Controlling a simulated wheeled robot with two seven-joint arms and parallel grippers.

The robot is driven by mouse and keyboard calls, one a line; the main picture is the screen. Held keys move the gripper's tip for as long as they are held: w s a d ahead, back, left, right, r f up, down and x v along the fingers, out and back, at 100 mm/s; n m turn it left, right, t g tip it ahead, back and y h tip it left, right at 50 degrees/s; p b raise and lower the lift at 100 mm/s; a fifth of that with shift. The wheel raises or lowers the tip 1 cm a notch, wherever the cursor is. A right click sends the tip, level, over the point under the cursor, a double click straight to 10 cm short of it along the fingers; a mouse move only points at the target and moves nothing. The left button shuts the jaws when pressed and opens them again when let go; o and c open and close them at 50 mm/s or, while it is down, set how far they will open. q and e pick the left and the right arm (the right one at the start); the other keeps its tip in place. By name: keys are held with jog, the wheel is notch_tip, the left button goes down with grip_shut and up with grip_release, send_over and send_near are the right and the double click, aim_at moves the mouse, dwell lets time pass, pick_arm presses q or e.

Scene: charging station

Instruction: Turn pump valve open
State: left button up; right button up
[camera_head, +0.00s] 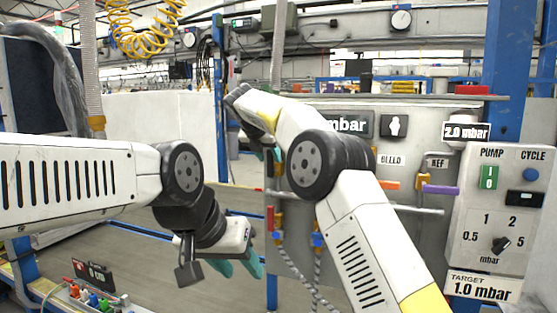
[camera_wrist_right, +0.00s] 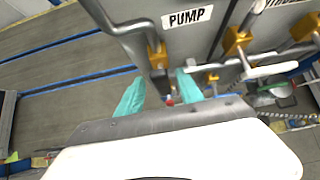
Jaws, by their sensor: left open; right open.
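In the right wrist view the PUMP label (camera_wrist_right: 187,17) is on a grey panel. Left of and below it, a brass-coloured valve body (camera_wrist_right: 157,56) sits on a pipe, with a dark part and a small red tip below. My right gripper (camera_wrist_right: 160,92) is open, its two teal fingers on either side of this lower part; I cannot tell whether they touch it. In the head view the right gripper is mostly hidden behind its own arm. My left gripper (camera_head: 243,268) is open and empty, low in front of the panel and away from the valves.
A second brass valve (camera_wrist_right: 237,40) with a pale handle stands to the right in the wrist view. A control box (camera_head: 500,210) with switches and a dial is at right in the head view. Orange (camera_head: 388,184) and purple (camera_head: 440,189) handles are on the panel. Hoses hang below.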

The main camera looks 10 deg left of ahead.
jog(key=d+v, duration=0.1)
jog(key=v, duration=0.5)
jog(key=shift+a, duration=0.55)
jog(key=shift+r, duration=0.1)
jog(key=s+d+m+g+y, duration=0.1)
jog(key=s+d+m, duration=0.7)
jog(key=d, duration=0.4)
jog(key=s+d+m+g+y, duration=0.1)
jog(key=s+d+m, duration=0.7)
jog(key=d, duration=0.4)
jog(key=s+d+f+m+y, duration=0.1)
jog(key=s+d+f+m, duration=0.3)
jog(key=s+f+m, duration=0.4)
jog(key=s+d+f+m+y, duration=0.1)
jog(key=s+d+f+m, duration=0.3)
jog(key=s, duration=1)
notch_tip(320, 180, down, 4)
jog(key=m, duration=0.5)
jog(key=shift+s+g, duration=0.3)
jog(key=shift+s, duration=0.05)
